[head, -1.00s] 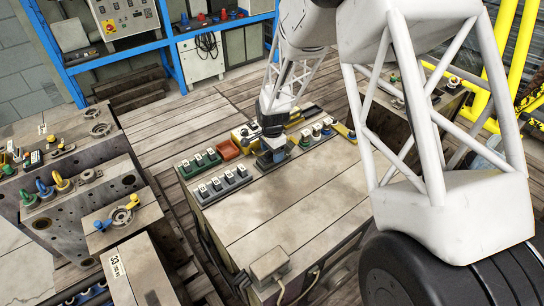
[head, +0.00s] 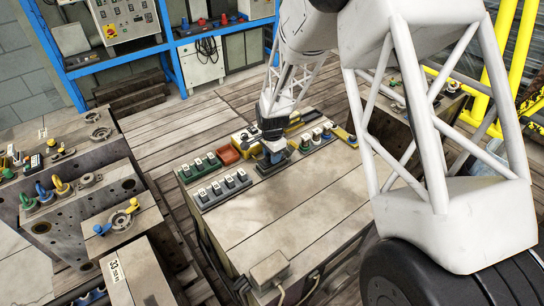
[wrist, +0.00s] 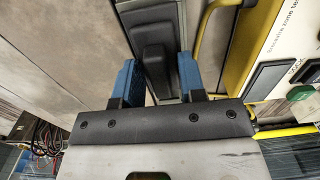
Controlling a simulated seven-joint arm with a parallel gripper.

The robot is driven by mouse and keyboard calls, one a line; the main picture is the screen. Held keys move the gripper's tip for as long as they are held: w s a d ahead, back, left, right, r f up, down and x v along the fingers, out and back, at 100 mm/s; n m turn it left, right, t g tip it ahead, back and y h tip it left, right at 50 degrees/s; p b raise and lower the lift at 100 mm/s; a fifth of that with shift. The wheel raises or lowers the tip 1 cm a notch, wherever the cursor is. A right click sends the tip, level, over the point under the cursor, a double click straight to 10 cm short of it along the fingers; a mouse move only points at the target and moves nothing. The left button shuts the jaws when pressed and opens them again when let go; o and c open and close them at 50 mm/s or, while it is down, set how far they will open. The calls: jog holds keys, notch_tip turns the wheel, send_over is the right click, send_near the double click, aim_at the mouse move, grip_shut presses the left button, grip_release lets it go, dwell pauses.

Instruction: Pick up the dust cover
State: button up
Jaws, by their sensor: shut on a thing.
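The dust cover appears to be the dark grey piece with a raised black grip (wrist: 153,48), in the upper middle of the wrist view.
A grey switch strip (head: 221,191) and a green one (head: 199,165) lie left of my gripper, with a red tray (head: 228,154) behind. Another strip with coloured knobs (head: 318,137) is at right. A yellow frame (wrist: 210,18) runs close by.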

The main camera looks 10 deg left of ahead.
jog(key=shift+r, duration=0.4)
jog(key=shift+s+d+r, duration=0.1)
jog(key=shift+s+r, duration=0.05)
jog(key=shift+r, duration=0.45)
jog(key=shift+s+r, duration=0.15)
jog(key=shift+r, duration=0.45)
jog(key=s+d, duration=0.3)
jog(key=s, duration=0.4)
jog(key=s+d+r, duration=0.1)
jog(key=s+d, duration=0.2)
jog(key=s, duration=0.4)
jog(key=shift+r, duration=0.15)
jog(key=w+d, duration=0.2)
jog(key=w, duration=1.3)
jog(key=w+d+r, duration=0.1)
jog(key=w+d, duration=0.1)
jog(key=w, duration=1.4)
jog(key=w+d, duration=0.2)
jog(key=w, duration=1.4)
jog(key=shift+w+d+r, duration=0.15)
jog(key=shift+w+d, duration=0.05)
jog(key=shift+d, duration=0.15)
jog(key=shift+f, duration=0.3)
